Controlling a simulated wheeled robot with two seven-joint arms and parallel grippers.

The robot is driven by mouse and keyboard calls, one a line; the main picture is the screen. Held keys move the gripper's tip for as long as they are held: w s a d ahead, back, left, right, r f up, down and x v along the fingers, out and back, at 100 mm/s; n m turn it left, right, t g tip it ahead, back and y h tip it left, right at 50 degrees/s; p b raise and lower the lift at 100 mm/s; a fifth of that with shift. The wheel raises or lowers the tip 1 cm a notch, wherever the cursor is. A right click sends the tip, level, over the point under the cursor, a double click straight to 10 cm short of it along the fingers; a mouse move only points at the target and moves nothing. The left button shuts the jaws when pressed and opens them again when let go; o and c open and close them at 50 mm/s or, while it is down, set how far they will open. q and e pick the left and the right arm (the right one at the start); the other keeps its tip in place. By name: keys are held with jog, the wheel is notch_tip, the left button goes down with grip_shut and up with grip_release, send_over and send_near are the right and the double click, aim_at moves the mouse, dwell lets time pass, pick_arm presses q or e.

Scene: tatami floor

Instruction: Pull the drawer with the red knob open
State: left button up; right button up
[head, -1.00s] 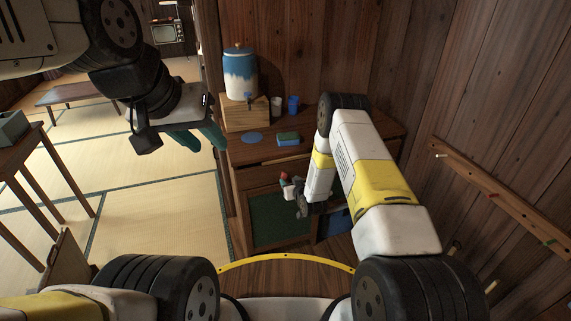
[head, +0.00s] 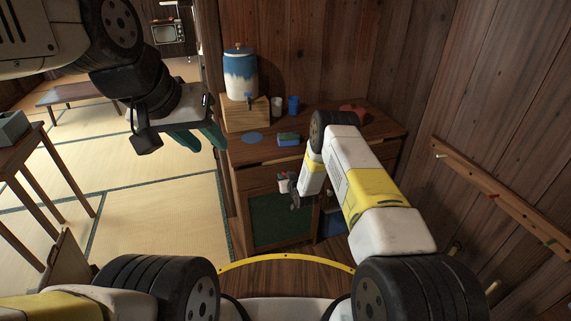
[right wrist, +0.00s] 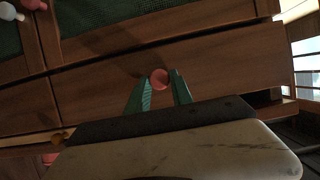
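The round red knob (right wrist: 159,79) sits on a wooden drawer front (right wrist: 215,75) in the right wrist view. My right gripper (right wrist: 160,82) has its green fingers on either side of the knob, with a small gap visible at one side, so it is open around it. In the head view my right gripper (head: 299,196) is low at the front of the wooden cabinet (head: 330,128), partly hidden by my arm. My left gripper (head: 199,138) is open and empty, high to the left of the cabinet.
On the cabinet top stand a blue-and-white dispenser (head: 239,75) on a wooden box, a white cup (head: 276,106), a blue cup (head: 293,105), a sponge (head: 288,139) and a red object (head: 352,112). A peg rail (head: 495,200) is on the right wall.

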grip_shut()
dwell(1.1)
